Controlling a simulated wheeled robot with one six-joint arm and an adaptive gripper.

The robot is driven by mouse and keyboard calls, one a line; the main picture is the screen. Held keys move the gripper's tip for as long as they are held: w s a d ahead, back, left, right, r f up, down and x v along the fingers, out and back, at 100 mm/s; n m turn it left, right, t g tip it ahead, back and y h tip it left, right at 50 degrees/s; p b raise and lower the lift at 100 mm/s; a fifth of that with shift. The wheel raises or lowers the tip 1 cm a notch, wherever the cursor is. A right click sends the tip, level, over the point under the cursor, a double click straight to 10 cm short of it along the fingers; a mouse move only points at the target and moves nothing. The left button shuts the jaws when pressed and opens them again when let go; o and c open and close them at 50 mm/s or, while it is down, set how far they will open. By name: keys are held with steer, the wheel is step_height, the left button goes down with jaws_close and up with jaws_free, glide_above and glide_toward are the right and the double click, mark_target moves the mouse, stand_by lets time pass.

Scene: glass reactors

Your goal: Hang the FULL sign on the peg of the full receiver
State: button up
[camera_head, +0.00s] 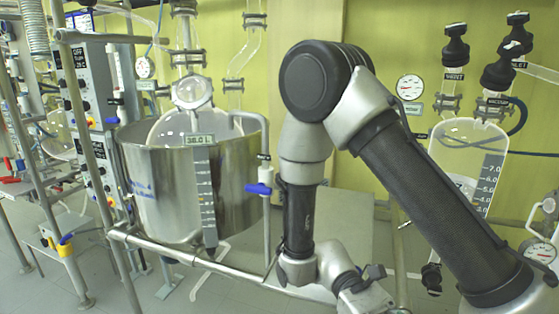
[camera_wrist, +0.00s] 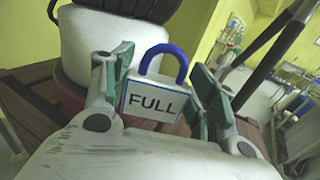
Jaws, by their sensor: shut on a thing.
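The FULL sign (camera_wrist: 154,100) is a small white block with black lettering and a blue loop on top. It shows in the wrist view between the green-padded fingers of my gripper (camera_wrist: 163,78), which is shut on it. The loop stands up, tilted slightly right. In the head view my wrist is low at the centre right, and the sign cannot be made out there. A glass receiver (camera_head: 466,140) with a grey volume scale stands at the right, partly hidden by my arm. I cannot tell its fill level, and no peg is clearly visible.
A large steel vessel (camera_head: 143,185) with a glass reactor and a 36.0 L label stands left of my arm. A metal rail (camera_head: 220,268) runs in front of it. A blue-handled valve (camera_head: 259,189) and gauges are nearby. Control boxes (camera_head: 92,120) stand at the left.

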steer(key=w+a+m+t+y, duration=0.25)
steer(key=a+m+y, duration=0.95)
steer(key=a+y, duration=0.6)
steer(key=w+a+r+m+t+y, duration=0.1)
steer(key=w+a+m+t+y, duration=0.2)
steer(key=w+m+t, duration=0.6)
steer(key=w+a+r+m+t+y, duration=0.3)
steer(key=w+t, duration=0.4)
steer(key=w, duration=0.6)
steer(key=w+d+m+t+h, duration=0.2)
steer(key=w+d+m+t, duration=0.3)
steer(key=w, duration=0.4)
steer(key=w+d+m+t+h, duration=0.2)
steer(key=w+d+t, duration=0.4)
steer(key=w+d, duration=0.25)
steer(key=w+d+m+t+h, duration=0.2)
steer(key=w+d+m+h, duration=0.1)
steer(key=d, duration=0.7)
steer(key=w+d+m+t+h, duration=0.2)
steer(key=d+h, duration=0.3)
steer(key=d, duration=0.6)
steer(key=shift+w+r+m, duration=0.45)
steer(key=shift+w+m, duration=0.05)
steer(key=shift+w, duration=0.2)
